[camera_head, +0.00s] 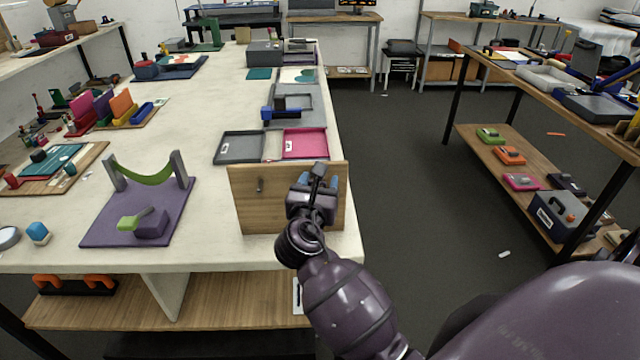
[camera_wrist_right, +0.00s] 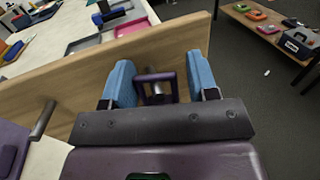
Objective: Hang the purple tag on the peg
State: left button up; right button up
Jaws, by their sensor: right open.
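The upright wooden board (camera_head: 245,205) stands at the table's front right corner. It carries a grey peg (camera_head: 260,185) on its left side, which also shows in the right wrist view (camera_wrist_right: 42,121). My right gripper (camera_head: 320,180) is at the board's right part, with its blue fingers (camera_wrist_right: 160,85) apart. Between them is the purple tag (camera_wrist_right: 140,88), a small square frame close to the board. A second grey peg (camera_wrist_right: 156,92) shows within the tag's opening and appears to pass through it. In the head view my gripper hides the tag. My left gripper is out of view.
A grey tray (camera_head: 240,148) and a pink tray (camera_head: 305,143) lie just behind the board. A purple stand with a green sling (camera_head: 145,172) is to the left.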

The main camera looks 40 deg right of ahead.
jog(key=shift+w+a+f, duration=0.1)
jog(key=shift+a+f, duration=0.05)
jog(key=shift+a, duration=0.05)
jog(key=shift+a, duration=0.2)
jog(key=v, duration=1)
jog(key=shift+s+b, duration=0.3)
jog(key=shift+s, duration=0.1)
jog(key=shift+d, duration=0.1)
